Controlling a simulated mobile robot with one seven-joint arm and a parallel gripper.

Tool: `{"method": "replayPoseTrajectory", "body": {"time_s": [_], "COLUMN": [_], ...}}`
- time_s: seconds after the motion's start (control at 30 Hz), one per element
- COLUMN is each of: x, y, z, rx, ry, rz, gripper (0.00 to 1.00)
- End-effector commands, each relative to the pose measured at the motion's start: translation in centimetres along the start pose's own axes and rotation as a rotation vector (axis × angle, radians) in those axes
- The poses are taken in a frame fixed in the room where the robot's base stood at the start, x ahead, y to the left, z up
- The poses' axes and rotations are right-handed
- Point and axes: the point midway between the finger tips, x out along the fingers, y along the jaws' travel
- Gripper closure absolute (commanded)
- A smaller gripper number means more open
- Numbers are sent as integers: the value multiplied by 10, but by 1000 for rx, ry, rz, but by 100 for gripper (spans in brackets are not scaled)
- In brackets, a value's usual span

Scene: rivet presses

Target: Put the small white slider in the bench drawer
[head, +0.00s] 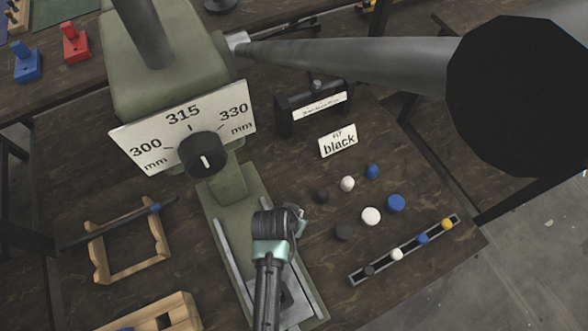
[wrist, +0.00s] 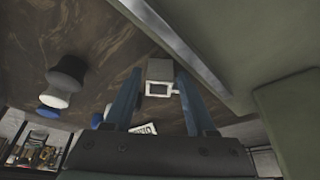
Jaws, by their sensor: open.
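A small round white piece (head: 347,183), which I take to be the small white slider, stands on the dark bench between a small black one (head: 322,195) and a small blue one (head: 372,171). My gripper (head: 299,216) is left of and nearer than it, beside the green press. In the wrist view the fingers (wrist: 158,93) are open, with a grey block with a white hollow frame (wrist: 160,78) seen between them; I cannot tell what it is or whether it is touched. A small white piece (wrist: 108,110) shows partly behind the left finger. I cannot make out the bench drawer.
The green press (head: 160,75) with its dial plate (head: 183,127) is at left. Larger black, white (head: 371,215) and blue pieces form a nearer row. A rail (head: 383,263) with coloured knobs lies at right, a wooden stand (head: 99,258) at left, and a "black" card (head: 338,141) behind.

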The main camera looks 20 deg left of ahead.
Motion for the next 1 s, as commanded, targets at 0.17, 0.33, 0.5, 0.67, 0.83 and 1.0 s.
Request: {"method": "replayPoseTrajectory", "body": {"time_s": [0.17,0.33,0.5,0.67,0.83,1.0], "x": [10,9,9,9,9,2], "y": [0,0,0,0,0,0], "z": [0,0,0,0,0,-3], "rx": [-1,-1,-1,-1,-1,0], "ry": [-1,0,-1,-1,0,1], "rz": [0,0,0,0,0,0], "gripper": [44,46,76,100,100,100]}}
